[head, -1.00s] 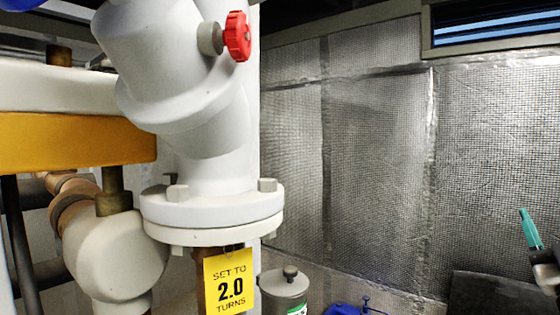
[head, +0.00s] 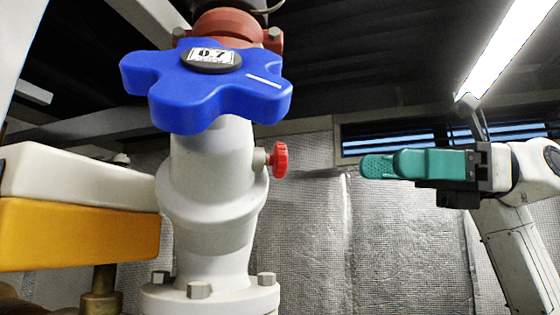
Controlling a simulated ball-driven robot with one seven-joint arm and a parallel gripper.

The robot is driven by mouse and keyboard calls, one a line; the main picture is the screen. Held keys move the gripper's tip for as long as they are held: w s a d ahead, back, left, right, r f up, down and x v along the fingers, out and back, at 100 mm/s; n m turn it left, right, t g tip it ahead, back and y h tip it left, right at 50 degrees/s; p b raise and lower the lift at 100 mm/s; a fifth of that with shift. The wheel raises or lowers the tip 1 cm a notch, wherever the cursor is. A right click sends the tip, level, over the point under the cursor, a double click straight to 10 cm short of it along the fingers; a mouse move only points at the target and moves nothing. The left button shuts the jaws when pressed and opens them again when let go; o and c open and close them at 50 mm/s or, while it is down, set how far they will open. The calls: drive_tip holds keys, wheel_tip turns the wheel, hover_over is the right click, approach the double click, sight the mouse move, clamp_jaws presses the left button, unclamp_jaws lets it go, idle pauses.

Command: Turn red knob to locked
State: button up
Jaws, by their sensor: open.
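The red knob (head: 279,160) is a small ridged wheel on a short grey stem, sticking out from the right side of the white valve body (head: 212,165). Its markings are not readable from here. My gripper (head: 378,166) has teal fingers and is to the right of the red knob, at about the same height in the picture. It points left toward the knob, with a clear gap between them. The fingers are seen side-on and one overlaps the other. Nothing shows held in them.
A large blue star-shaped handwheel (head: 207,88) with a "0.7" display sits on top of the valve. A flange with bolts (head: 210,300) is below. A white and yellow beam (head: 75,235) stands at left. The space between knob and gripper is free, with a quilted silver wall (head: 330,245) behind.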

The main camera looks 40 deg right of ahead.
sight(279, 160)
drive_tip(key=p+x, duration=0.2)
drive_tip(key=x, duration=0.8)
drive_tip(key=shift+a, duration=0.35)
drive_tip(key=shift+w, duration=0.15)
drive_tip(key=c, duration=1)
drive_tip(key=shift+c, duration=0.2)
